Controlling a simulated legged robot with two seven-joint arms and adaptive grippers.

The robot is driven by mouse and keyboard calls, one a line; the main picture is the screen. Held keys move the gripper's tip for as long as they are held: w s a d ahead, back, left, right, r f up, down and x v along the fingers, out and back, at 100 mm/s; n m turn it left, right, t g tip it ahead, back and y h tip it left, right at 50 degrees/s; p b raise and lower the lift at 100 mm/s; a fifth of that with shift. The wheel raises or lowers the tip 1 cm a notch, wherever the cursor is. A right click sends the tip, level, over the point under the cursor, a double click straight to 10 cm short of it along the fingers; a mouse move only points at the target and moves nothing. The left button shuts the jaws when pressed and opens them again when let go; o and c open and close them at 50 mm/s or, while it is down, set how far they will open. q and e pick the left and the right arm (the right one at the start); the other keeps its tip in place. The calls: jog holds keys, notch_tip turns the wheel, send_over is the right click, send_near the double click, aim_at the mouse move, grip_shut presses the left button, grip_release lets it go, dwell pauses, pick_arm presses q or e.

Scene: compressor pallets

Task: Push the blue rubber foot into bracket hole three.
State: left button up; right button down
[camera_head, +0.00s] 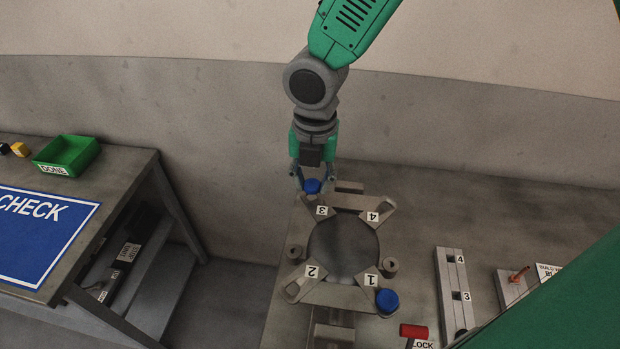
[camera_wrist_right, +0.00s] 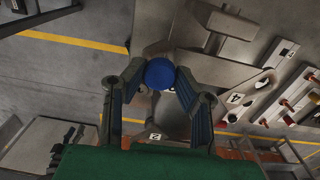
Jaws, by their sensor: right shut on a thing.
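My right gripper (camera_head: 311,184) is at the back left corner of the metal bracket (camera_head: 340,295), by the label 3. It is shut on a blue rubber foot (camera_head: 312,187). In the right wrist view the foot (camera_wrist_right: 160,73) sits between the two fingertips (camera_wrist_right: 160,80). The foot is at the outer end of the corner arm marked 3. Hole three is hidden, and I cannot tell whether the foot is in it or just above it. A second blue foot (camera_head: 387,301) is at the corner marked 1. My left gripper is not in view.
The bracket surrounds a dark round opening (camera_head: 343,248). Short round posts (camera_head: 390,266) stand beside it. A red lock handle (camera_head: 413,331) and a slotted metal bar (camera_head: 454,285) lie to the right. A table with a blue CHECK mat (camera_head: 35,245) and green DONE bin (camera_head: 67,155) stands left.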

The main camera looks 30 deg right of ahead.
jog(key=shift+d, duration=0.15)
jog(key=shift+d+p, duration=0.1)
jog(key=shift+p, duration=0.3)
jog(key=shift+a, duration=0.2)
jog(key=shift+d+f+b, duration=0.1)
jog(key=shift+f+b, duration=0.3)
jog(key=shift+f, duration=0.6)
jog(key=c, duration=1.2)
grip_release()
jog(key=shift+o, duration=0.2)
